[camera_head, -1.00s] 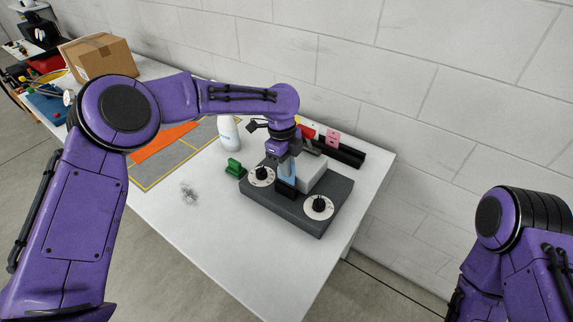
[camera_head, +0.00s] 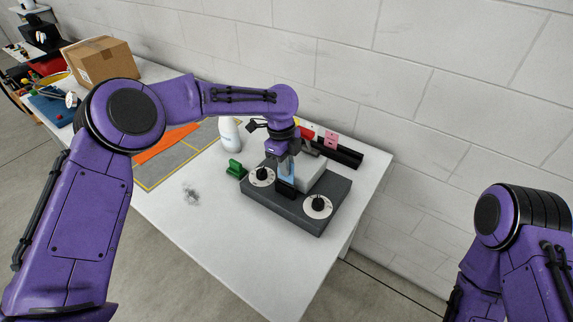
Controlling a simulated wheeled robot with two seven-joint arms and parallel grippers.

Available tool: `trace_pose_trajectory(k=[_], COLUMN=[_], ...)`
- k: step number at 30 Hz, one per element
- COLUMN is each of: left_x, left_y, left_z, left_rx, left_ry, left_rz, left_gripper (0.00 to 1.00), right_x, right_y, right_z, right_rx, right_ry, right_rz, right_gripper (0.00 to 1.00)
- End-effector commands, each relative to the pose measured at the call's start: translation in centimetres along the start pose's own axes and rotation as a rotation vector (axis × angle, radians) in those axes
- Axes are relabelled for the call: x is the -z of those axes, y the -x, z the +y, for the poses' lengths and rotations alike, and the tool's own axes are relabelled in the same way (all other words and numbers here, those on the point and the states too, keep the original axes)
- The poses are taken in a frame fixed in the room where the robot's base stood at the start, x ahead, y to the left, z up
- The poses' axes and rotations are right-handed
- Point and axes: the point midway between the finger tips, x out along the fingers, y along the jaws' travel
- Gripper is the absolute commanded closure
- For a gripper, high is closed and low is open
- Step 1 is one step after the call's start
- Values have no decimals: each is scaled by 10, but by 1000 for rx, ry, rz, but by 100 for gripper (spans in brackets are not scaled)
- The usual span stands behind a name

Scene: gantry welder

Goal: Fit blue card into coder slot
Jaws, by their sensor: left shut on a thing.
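The coder (camera_head: 297,207) is a dark grey box with two white dials with black knobs and a light grey raised block, standing on the white table. My left gripper (camera_head: 286,168) points down over the middle of the coder, between the dials. It is shut on the blue card (camera_head: 287,170), a light blue piece upright between its fingers. The card's lower end is at a small black holder (camera_head: 285,188) on the coder. I cannot tell how deep the card sits in the slot. My right arm shows at the right edge; its gripper is out of view.
A black rack (camera_head: 338,152) with a pink card (camera_head: 331,140) and a red one stands behind the coder. The table front is clear.

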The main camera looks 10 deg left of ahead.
Motion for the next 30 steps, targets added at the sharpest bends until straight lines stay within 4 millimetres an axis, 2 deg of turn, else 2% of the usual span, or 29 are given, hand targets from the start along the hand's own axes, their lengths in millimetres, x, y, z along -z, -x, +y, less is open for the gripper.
trace_pose_trajectory(k=[8, 30], left_x=[0, -2], left_y=[-2, -22], left_z=[0, 1], left_rx=[0, -4], left_ry=[0, -1], left_rz=[0, 0], left_gripper=[100, 100], right_x=[0, -3], right_y=[-1, -7], right_z=[0, -1], right_rx=[0, 0], right_ry=[0, 0], right_rz=[0, 0], right_gripper=[57, 57])
